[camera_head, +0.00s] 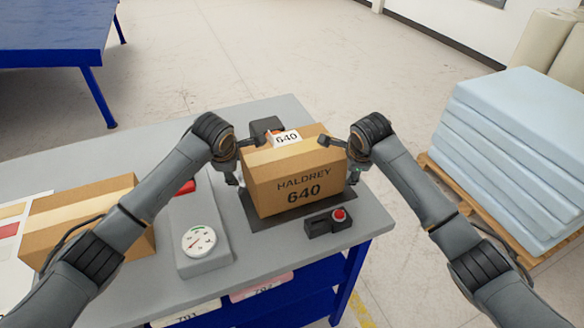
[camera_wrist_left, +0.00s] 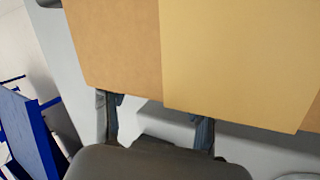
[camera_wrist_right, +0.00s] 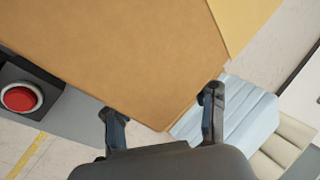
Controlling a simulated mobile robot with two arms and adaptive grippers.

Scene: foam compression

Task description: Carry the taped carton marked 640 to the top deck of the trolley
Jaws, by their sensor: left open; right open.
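The taped carton marked 640 (camera_head: 295,185) stands upright on a dark plate (camera_head: 258,222) on the grey-topped bench. A pale tape strip runs over its top. My left gripper (camera_head: 250,158) is open at the carton's left side, and my right gripper (camera_head: 341,160) is open at its right side. In the left wrist view the carton (camera_wrist_left: 120,45) lies just past the open fingers (camera_wrist_left: 157,128). In the right wrist view the carton (camera_wrist_right: 120,60) lies just past the open fingers (camera_wrist_right: 163,120). I cannot tell whether any finger touches it. No trolley can be made out for certain.
A control box with a red button (camera_head: 339,214) sits in front of the carton, and a dial gauge (camera_head: 199,240) to its left. Another carton (camera_head: 85,215) lies on the bench at left. Pale blue foam sheets (camera_head: 510,150) are stacked at right. A blue table (camera_head: 55,35) stands far left.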

